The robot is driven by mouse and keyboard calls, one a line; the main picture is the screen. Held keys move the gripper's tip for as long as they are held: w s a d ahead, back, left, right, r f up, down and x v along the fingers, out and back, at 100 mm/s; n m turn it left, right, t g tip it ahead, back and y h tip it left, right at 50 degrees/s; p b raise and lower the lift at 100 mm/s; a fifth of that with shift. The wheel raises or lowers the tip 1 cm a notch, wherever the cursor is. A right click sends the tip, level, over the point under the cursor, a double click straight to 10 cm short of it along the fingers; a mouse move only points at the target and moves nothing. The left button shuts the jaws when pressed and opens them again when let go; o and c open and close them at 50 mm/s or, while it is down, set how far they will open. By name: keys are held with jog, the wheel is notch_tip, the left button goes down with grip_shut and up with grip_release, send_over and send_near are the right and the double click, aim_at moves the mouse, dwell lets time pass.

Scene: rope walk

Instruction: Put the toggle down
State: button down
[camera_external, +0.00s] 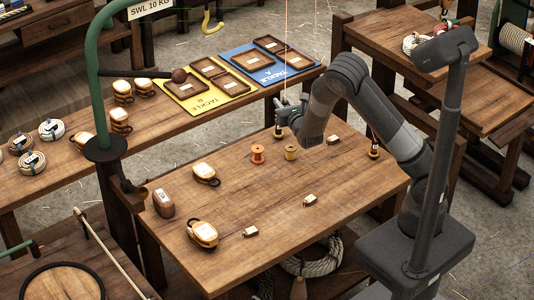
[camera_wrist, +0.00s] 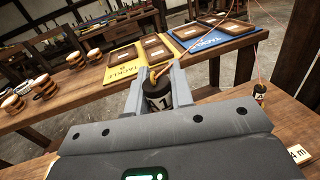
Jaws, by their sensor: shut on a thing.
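My gripper (camera_external: 280,112) is above the back part of the wooden table, reaching toward the tackle boards. In the wrist view, my gripper (camera_wrist: 156,98) is shut on the toggle (camera_wrist: 157,93), a dark, short cylinder with a pale "1" mark and a yellow-orange loop at its top. The toggle sits upright between the two grey fingers.
A dark weight on a red line (camera_wrist: 260,92) is right of my gripper. The table's middle is clear. Tackle boards (camera_external: 206,108) lie behind.

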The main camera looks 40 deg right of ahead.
jog(key=w+a+f, duration=0.1)
jog(key=a+f, duration=0.1)
jog(key=a, duration=0.1)
jog(key=w+a+f, duration=0.1)
jog(key=a+f, duration=0.1)
jog(key=a, duration=0.1)
jog(key=w+a+f, duration=0.1)
jog(key=a+f, duration=0.1)
jog(key=a, duration=0.1)
jog(key=shift+a, duration=0.25)
jog(key=shift+f, duration=1.9)
jog(key=shift+f, duration=0.1)
jog(key=c, duration=1.3)
grip_release()
jog(key=shift+o, duration=0.2)
